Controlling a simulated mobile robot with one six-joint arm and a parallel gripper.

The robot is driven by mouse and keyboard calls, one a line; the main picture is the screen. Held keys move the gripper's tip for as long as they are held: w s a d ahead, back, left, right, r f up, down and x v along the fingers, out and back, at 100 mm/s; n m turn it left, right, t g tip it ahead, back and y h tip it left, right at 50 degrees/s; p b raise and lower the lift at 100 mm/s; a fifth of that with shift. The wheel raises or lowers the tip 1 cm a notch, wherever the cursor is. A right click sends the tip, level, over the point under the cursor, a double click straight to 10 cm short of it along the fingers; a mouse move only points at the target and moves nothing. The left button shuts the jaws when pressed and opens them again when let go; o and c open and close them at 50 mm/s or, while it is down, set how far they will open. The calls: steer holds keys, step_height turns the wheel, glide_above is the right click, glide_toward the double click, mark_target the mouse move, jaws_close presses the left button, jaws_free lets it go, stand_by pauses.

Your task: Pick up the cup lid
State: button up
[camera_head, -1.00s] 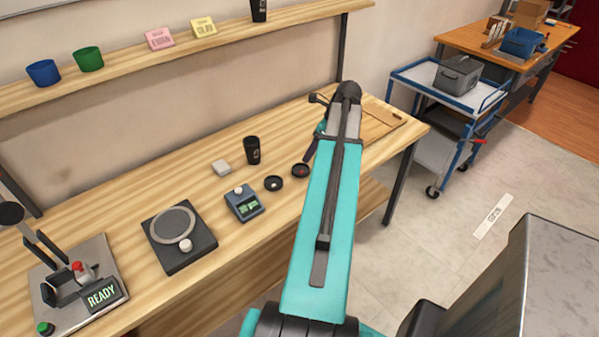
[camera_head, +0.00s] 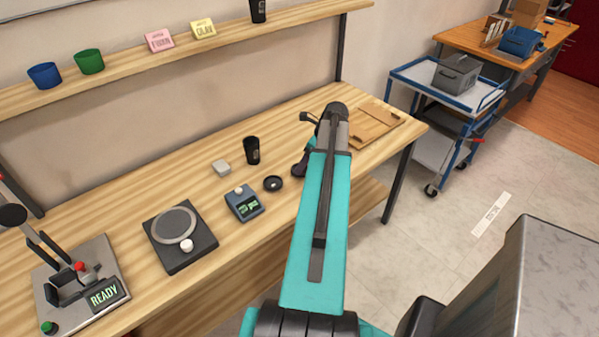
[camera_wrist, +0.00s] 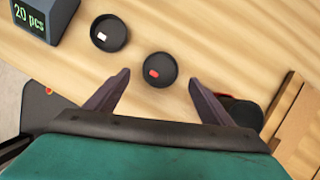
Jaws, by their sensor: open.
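Two round black shallow pieces lie on the wooden bench, and I cannot tell for sure which is the cup lid. One with a red mark (camera_wrist: 161,71) lies between my fingertips in the wrist view; my arm covers it in the head view. The other, with a small white piece on it (camera_wrist: 109,33), lies left of it and also shows in the head view (camera_head: 273,184). My gripper (camera_wrist: 159,78) is open and empty, its fingers on either side of the red-marked piece. Its height above the bench is unclear. A black cup (camera_head: 252,150) stands upright behind.
A scale-like device with a green display (camera_head: 243,203) stands left of the black pieces. A dark object (camera_wrist: 240,109) lies beside my right finger, next to a wooden tray (camera_head: 374,127).

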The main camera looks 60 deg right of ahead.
steer(key=shift+w+f, duration=0.1)
steer(key=shift+f, duration=0.05)
steer(key=shift+p+x, duration=0.9)
steer(key=shift+x, duration=0.3)
steer(key=shift+p+x, duration=0.3)
steer(key=shift+x, duration=0.95)
steer(key=c, duration=1.1)
